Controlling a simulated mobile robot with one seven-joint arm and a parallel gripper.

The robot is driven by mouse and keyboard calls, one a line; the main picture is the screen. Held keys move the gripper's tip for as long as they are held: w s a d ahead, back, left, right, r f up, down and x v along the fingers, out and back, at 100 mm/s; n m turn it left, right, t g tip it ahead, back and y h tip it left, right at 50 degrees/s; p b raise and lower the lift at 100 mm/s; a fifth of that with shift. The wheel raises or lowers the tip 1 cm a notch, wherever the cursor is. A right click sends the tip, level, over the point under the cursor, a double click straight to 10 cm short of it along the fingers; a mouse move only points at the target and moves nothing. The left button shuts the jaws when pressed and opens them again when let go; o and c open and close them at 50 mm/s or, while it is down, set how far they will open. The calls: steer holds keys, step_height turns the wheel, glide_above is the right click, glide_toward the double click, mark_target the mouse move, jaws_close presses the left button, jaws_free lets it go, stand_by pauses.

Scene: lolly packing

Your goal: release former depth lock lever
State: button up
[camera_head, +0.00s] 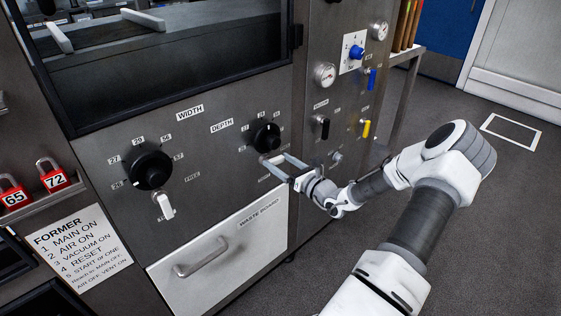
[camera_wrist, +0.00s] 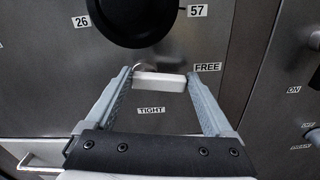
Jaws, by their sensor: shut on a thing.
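The depth dial (camera_head: 267,138) is a black knob on the steel panel; it also shows in the wrist view (camera_wrist: 135,15). Below it, the white depth lock lever (camera_wrist: 160,81) lies about level in the wrist view, its right end toward the FREE label (camera_wrist: 207,67). The TIGHT label (camera_wrist: 151,110) is below the lever. My gripper (camera_wrist: 160,75) is shut on the lever, with one finger at each end of it.
The width dial (camera_head: 150,169) and its white lock lever (camera_head: 164,206) are to the left. The waste board drawer (camera_head: 224,246) is below. Black (camera_head: 322,127), yellow (camera_head: 366,128) and blue (camera_head: 371,79) handles stick out at the right. Open floor lies right of the machine.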

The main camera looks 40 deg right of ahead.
steer(key=shift+a+r+n+p, duration=0.15)
steer(key=shift+n+p, duration=0.15)
steer(key=shift+n, duration=0.7)
steer(key=o, duration=1.1)
steer(key=shift+s, duration=0.1)
steer(key=s+p, duration=0.1)
steer(key=s, duration=0.4)
steer(key=s+d+p, duration=0.1)
steer(key=s, duration=0.5)
steer(key=s+p, duration=0.1)
steer(key=s, duration=0.5)
steer(key=shift+s+d, duration=0.1)
steer(key=shift+d, duration=0.15)
